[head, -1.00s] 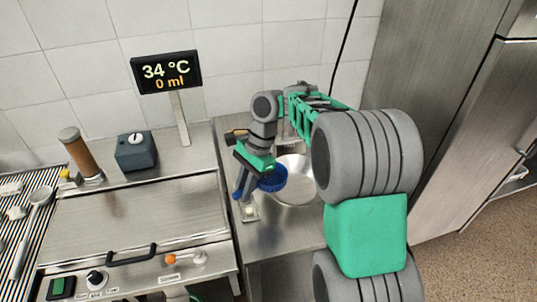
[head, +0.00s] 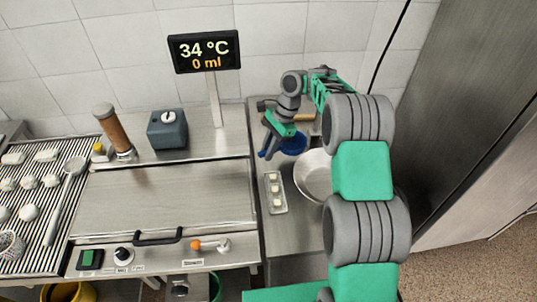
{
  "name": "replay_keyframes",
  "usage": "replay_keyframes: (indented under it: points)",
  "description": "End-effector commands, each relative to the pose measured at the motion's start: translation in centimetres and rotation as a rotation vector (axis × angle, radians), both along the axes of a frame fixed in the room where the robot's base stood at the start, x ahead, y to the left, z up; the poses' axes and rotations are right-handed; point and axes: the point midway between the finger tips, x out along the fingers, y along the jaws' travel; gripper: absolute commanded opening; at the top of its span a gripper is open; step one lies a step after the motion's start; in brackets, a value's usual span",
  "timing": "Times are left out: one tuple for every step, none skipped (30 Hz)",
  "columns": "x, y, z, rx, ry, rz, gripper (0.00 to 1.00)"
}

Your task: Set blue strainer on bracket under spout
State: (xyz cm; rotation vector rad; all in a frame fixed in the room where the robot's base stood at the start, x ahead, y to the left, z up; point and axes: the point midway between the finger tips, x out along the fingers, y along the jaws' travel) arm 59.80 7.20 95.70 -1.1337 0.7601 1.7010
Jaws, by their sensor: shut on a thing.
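The blue strainer (head: 293,144) shows as a round blue basket at my gripper, on the right side of the steel counter, behind and left of the steel bowl. My gripper (head: 280,142) is shut on it; the finger contact is small and partly hidden by the green gripper body. The spout and the bracket cannot be made out clearly; my arm covers part of the back of this counter.
A steel bowl (head: 313,177) and a tray with small white pieces (head: 275,193) stand on the counter. A grey box (head: 167,129) and a brown cylinder (head: 114,130) stand left. A slotted rack (head: 30,205) holds several white pieces.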

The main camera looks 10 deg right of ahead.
Motion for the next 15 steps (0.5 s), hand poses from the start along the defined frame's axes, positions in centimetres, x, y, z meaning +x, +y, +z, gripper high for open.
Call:
replay_keyframes:
  points:
    - [0.7, 0.0, -0.8, 0.001, 0.001, 0.000, 0.00]
    - [1.0, 0.0, -1.2, 0.001, 0.001, 0.001, 0.00]
    - [1.4, 0.0, -1.6, 0.000, 0.000, 0.001, 0.00]
    - [1.7, -0.1, -1.9, 0.000, 0.000, 0.001, 0.00]
    - [1.9, -0.1, -2.1, 0.000, -0.002, 0.001, 0.00]
    - [2.1, -0.1, -2.3, 0.000, -0.002, 0.001, 0.00]
    - [2.2, -0.1, -2.5, 0.000, -0.002, 0.001, 0.00]
    - [2.4, -0.1, -2.7, 0.000, -0.002, 0.001, 0.00]
    - [2.6, -0.1, -3.1, 0.000, 0.000, 0.000, 0.00]
    - [2.6, -0.1, -3.6, 0.000, 0.001, 0.000, 0.00]
    - [2.5, -0.1, -4.2, -0.001, 0.002, 0.001, 0.00]
    - [2.4, -0.1, -5.0, -0.001, 0.002, 0.002, 0.00]
    - [2.5, -0.1, -5.4, -0.001, 0.002, 0.000, 0.00]
    - [2.5, 0.0, -5.7, 0.000, 0.000, 0.001, 0.00]
    - [2.5, -0.1, -6.0, -0.001, -0.001, 0.001, 0.00]
